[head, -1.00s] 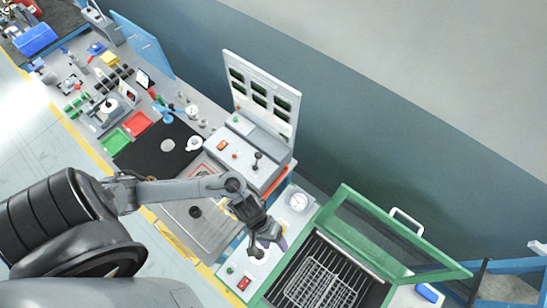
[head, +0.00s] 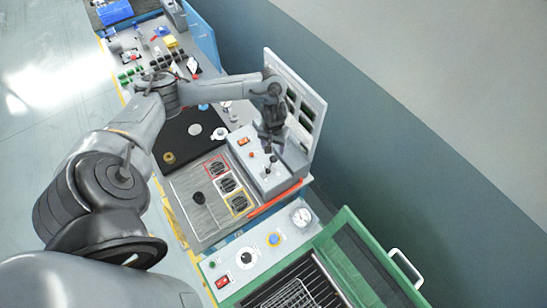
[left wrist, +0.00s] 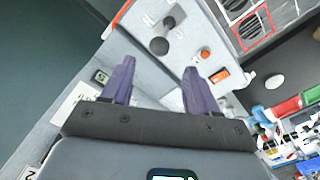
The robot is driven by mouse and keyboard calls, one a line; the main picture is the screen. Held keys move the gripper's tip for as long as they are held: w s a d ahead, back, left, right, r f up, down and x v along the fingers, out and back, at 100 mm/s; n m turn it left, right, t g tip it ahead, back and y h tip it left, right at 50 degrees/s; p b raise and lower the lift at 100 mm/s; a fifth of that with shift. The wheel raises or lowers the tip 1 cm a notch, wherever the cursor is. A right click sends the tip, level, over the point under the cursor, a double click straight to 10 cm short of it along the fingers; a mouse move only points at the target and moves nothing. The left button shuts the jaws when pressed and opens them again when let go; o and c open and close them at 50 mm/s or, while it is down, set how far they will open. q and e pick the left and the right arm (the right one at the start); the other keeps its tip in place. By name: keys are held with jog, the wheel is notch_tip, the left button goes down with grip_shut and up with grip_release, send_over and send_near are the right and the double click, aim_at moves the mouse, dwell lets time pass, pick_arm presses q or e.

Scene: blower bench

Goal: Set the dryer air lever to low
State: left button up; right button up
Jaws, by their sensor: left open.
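The air lever (head: 272,158), a black ball on a short stem, stands on the sloped top of a grey control box (head: 246,146). My left gripper (head: 271,147) is over the box, close to the lever. Its purple fingers (left wrist: 161,78) are spread apart with nothing between them. I cannot tell whether a finger touches the lever. An orange rocker switch (left wrist: 219,76) and an orange button (left wrist: 205,53) sit beside the lever. My right gripper is out of view.
A tall panel with dark windows (head: 306,124) stands right behind the box. In front lies a metal plate with framed grilles (head: 238,203). A green-framed lidded unit (head: 345,226) with a gauge (head: 301,217) stands nearer. A black mat (head: 180,150) lies left.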

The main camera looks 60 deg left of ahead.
aim_at(274, 157)
pick_arm(q)
notch_tip(274, 157, down, 8)
jog(key=shift+d+r, duration=0.1)
dwell(0.4)
grip_shut()
